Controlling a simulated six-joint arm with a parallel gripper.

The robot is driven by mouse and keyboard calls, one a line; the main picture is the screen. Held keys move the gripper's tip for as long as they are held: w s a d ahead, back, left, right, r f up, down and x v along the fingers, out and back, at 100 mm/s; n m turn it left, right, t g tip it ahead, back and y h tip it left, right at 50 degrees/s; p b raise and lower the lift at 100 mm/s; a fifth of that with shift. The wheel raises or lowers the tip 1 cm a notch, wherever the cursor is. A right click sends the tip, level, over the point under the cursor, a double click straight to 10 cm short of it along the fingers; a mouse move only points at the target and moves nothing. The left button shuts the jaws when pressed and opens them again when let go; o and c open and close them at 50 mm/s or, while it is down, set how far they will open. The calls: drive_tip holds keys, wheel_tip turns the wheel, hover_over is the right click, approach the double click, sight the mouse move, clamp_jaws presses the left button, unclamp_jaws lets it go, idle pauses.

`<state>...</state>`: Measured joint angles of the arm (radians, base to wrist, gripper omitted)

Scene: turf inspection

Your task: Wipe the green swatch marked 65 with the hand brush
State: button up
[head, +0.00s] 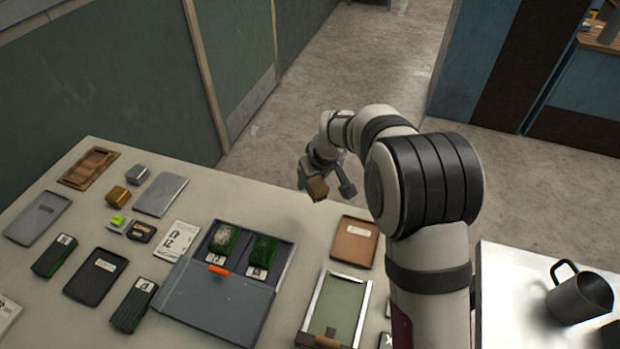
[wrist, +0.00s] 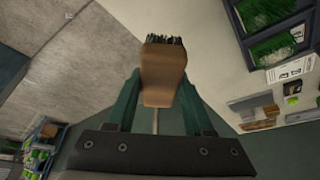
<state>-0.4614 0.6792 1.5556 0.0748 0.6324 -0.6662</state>
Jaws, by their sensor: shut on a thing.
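My gripper (head: 308,172) is raised beyond the table's back right edge, apart from all the swatches. In the wrist view its green fingers (wrist: 158,105) are shut on the hand brush (wrist: 163,68), which has a brown wooden body and dark bristles at its far end. In the head view the brush (head: 317,189) shows as a small brown block. Two green turf swatches, the left one (head: 224,239) and the right one (head: 262,250), lie in the grey case (head: 215,298). Loose dark green swatches (head: 54,256) (head: 133,304) lie to the left. I cannot read which is marked 65.
A brown tray (head: 354,242) and a framed green panel (head: 335,306) lie right of the case. Dark trays (head: 95,276), small boxes (head: 118,196) and cards (head: 176,240) crowd the table's left. A metal jug (head: 578,294) stands on the white surface at right.

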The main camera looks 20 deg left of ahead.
drive_tip(key=c, duration=0.4)
drive_tip(key=s+a+n+g+y, duration=0.1)
drive_tip(key=s+a+n+g, duration=0.2)
drive_tip(key=s+a+n, duration=0.85)
drive_tip(key=m, duration=0.3)
hover_over(265, 241)
drive_tip(key=a, duration=0.3)
drive_tip(key=shift+n, duration=0.25)
drive_tip(key=shift+s+d+f, duration=0.1)
drive_tip(key=shift+f, duration=1.5)
drive_tip(key=shift+s+d+f, duration=0.1)
drive_tip(key=shift+f, duration=1.5)
drive_tip(key=shift+w+d+f, duration=0.1)
drive_tip(key=shift+f, duration=0.8)
drive_tip(key=shift+w+d, duration=0.1)
drive_tip(key=shift+d, duration=1.8)
drive_tip(key=shift+a, duration=1.95)
drive_tip(key=shift+a+r, duration=0.15)
drive_tip(key=shift+r, duration=3.9)
